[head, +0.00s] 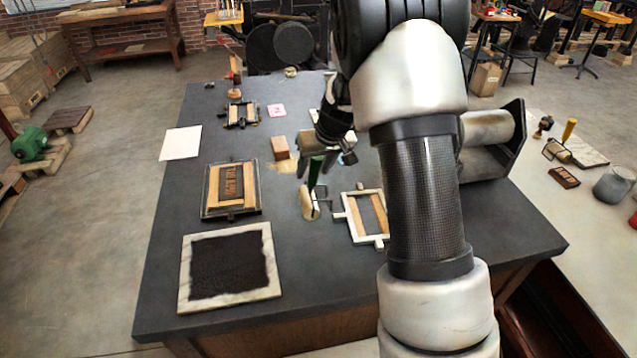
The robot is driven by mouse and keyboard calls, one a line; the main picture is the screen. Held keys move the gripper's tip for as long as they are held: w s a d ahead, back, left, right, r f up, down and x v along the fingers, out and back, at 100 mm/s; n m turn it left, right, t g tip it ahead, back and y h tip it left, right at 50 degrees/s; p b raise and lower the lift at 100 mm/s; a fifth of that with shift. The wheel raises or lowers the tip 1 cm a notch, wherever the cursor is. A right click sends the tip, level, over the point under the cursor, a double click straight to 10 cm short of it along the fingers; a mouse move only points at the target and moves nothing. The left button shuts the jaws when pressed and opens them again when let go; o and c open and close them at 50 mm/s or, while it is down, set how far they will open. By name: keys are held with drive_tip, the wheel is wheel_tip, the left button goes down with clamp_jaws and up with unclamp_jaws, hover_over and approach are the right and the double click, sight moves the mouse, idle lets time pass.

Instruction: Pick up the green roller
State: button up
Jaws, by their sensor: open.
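The green roller has an upright green handle (315,171) and a pale roller end (309,204) resting low at the table's middle. My gripper (328,158) points down from the arm at the top of the handle. Its jaws are open, with the handle close to or between them; I cannot tell whether they touch it. My arm covers part of the view to the right of the roller.
The dark table (310,290) holds a white-framed chase (353,216) just right of the roller, a wooden block (281,147), a type frame (208,190) and an inked slab (187,290). A large cylinder press (490,128) stands right. The front middle is clear.

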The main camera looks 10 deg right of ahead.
drive_tip(key=shift+x, duration=1)
drive_tip(key=shift+c, duration=0.2)
drive_tip(key=c, duration=1)
drive_tip(key=shift+r, duration=0.1)
